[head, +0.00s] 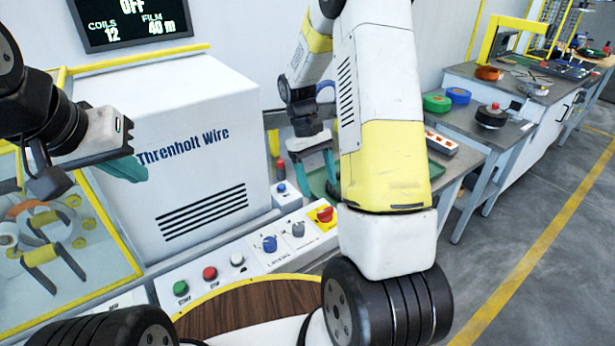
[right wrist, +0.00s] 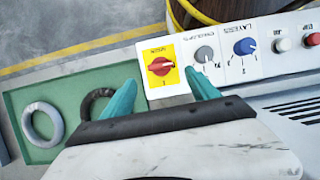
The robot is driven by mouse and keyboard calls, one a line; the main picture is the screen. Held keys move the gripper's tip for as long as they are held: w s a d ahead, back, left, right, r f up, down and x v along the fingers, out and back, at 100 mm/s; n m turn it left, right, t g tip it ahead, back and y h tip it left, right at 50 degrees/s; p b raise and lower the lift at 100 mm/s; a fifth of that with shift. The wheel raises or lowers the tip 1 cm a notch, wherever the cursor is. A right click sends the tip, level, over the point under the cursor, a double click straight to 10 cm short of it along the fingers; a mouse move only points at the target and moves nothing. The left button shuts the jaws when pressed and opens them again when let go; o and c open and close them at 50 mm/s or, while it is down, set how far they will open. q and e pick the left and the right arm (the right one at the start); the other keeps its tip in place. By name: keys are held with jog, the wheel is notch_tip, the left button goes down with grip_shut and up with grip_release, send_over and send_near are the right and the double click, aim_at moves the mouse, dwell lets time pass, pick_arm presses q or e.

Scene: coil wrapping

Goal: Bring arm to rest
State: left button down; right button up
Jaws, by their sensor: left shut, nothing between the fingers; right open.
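My left gripper (head: 124,167) is at the left of the head view, in front of the white Threnholt Wire machine (head: 185,140). Its teal fingers are shut and empty. My right gripper (head: 317,165) hangs fingers-down beyond my large white arm link, over the green tray (head: 320,184). Its teal fingers are apart with nothing held. In the right wrist view the right gripper (right wrist: 163,92) is open, its fingertips near the red rotary switch (right wrist: 160,66) on its yellow plate. I cannot tell whether they touch the panel.
In the right wrist view the tray (right wrist: 17,103) holds a grey ring (right wrist: 43,124) and a dark ring (right wrist: 97,103). Panel knobs and buttons (head: 270,243) line the machine's front. Benches (head: 480,150) with coils stand at right; the floor (head: 545,220) there is clear.

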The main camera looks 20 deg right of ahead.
jog(key=shift+r, duration=0.2)
jog(key=s+a+r+m+t+y, duration=0.1)
jog(key=s+a+r+t+y, duration=0.1)
jog(key=s+r+t, duration=0.3)
jog(key=s+a+r+m+t+y, duration=0.1)
jog(key=s+a+r+t, duration=0.3)
jog(key=s+r, duration=0.7)
jog(key=shift+s+a+r+m+t+y, duration=0.35)
jog(key=shift+r+m+t, duration=0.35)
jog(key=shift+r, duration=2.15)
jog(key=shift+w, duration=0.1)
